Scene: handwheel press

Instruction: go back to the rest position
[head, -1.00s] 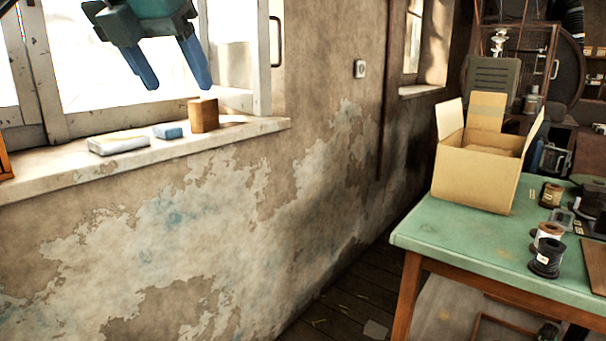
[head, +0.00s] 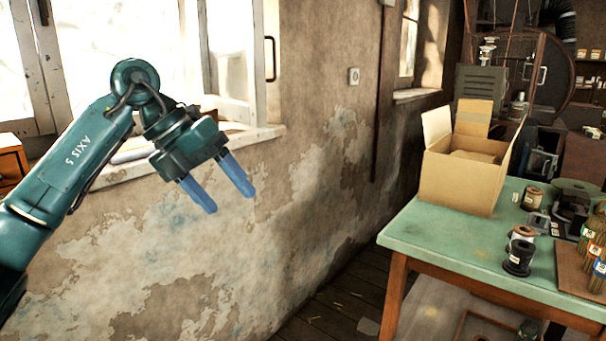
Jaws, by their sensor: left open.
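My left gripper (head: 231,194) is open and empty, with its two blue fingers apart and pointing down to the right. It hangs in free air in front of the plaster wall, a little below the window sill (head: 258,133). My left arm comes in from the left edge and hides most of the sill and what lies on it. My right gripper is not in view.
A green table (head: 437,236) stands at the right with an open cardboard box (head: 459,183). Dark spools (head: 518,257) and bottles (head: 598,262) are on it. A wooden drawer box (head: 11,161) is at the far left. Free floor (head: 335,306) lies between wall and table.

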